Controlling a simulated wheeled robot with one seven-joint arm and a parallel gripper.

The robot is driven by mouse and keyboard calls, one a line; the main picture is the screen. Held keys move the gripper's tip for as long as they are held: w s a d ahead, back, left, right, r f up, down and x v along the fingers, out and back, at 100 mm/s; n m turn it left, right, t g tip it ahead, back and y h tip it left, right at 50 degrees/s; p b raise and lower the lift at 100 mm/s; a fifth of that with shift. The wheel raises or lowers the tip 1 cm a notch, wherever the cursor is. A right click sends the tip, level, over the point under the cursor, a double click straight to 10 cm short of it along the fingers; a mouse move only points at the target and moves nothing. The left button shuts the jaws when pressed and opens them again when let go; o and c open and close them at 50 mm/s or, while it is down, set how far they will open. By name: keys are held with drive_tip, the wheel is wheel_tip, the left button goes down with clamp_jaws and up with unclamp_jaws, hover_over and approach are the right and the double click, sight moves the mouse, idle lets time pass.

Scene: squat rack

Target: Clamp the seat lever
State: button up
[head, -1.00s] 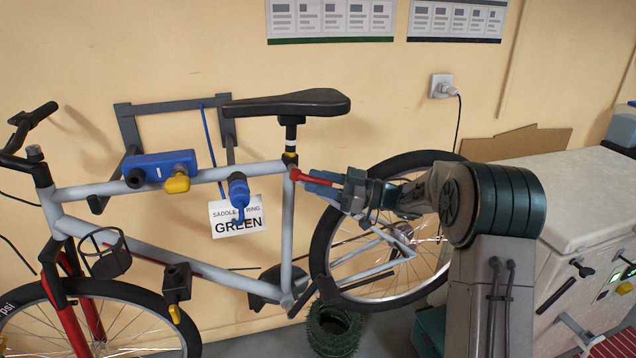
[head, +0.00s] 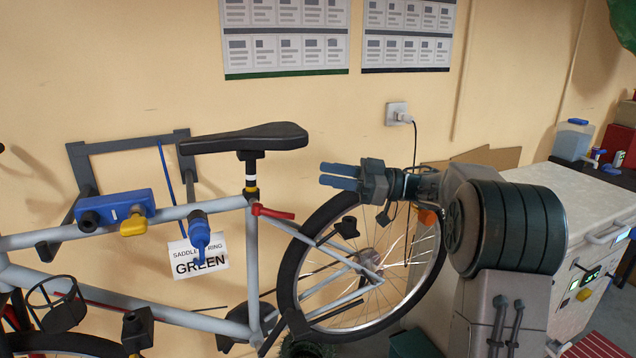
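The red seat lever (head: 272,212) sits at the top of the grey bike's seat tube, just under the seat post (head: 250,176). It points to the right, its free end tipped slightly down. A yellow ring and a white band show on the post below the black saddle (head: 243,138). My gripper (head: 324,174) is up and to the right of the lever, apart from it, above the rear wheel. Its two blue-grey fingers point left with a narrow gap between them and nothing held.
A blue clamp body (head: 117,209) with a yellow knob holds the bike's top tube at the wall bracket (head: 85,147). A sign (head: 200,262) reads "SADDLE RING GREEN". The rear wheel (head: 290,280) is below my gripper. A pale cabinet (head: 565,200) stands at the right.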

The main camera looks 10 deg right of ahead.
drive_tip(key=shift+d, duration=0.1)
drive_tip(key=c, duration=0.7)
drive_tip(key=a+t, duration=0.1)
drive_tip(key=s+a+t+b, duration=0.1)
drive_tip(key=s+a+n+t+h, duration=0.1)
drive_tip(key=shift+a+f+b, duration=0.15)
drive_tip(key=shift+f+b, duration=0.2)
clamp_jaws()
drive_tip(key=s+f+n+t+h+b, duration=0.35)
drive_tip(key=s+f+t+h, duration=0.4)
drive_tip(key=s, duration=0.25)
approach(277, 214)
drive_tip(key=a, duration=0.4)
drive_tip(key=shift+w+d+f, duration=0.1)
drive_tip(key=shift+w+f, duration=0.05)
drive_tip(key=shift+w, duration=0.95)
drive_tip(key=shift+w+f, duration=0.15)
drive_tip(key=shift+w, duration=0.9)
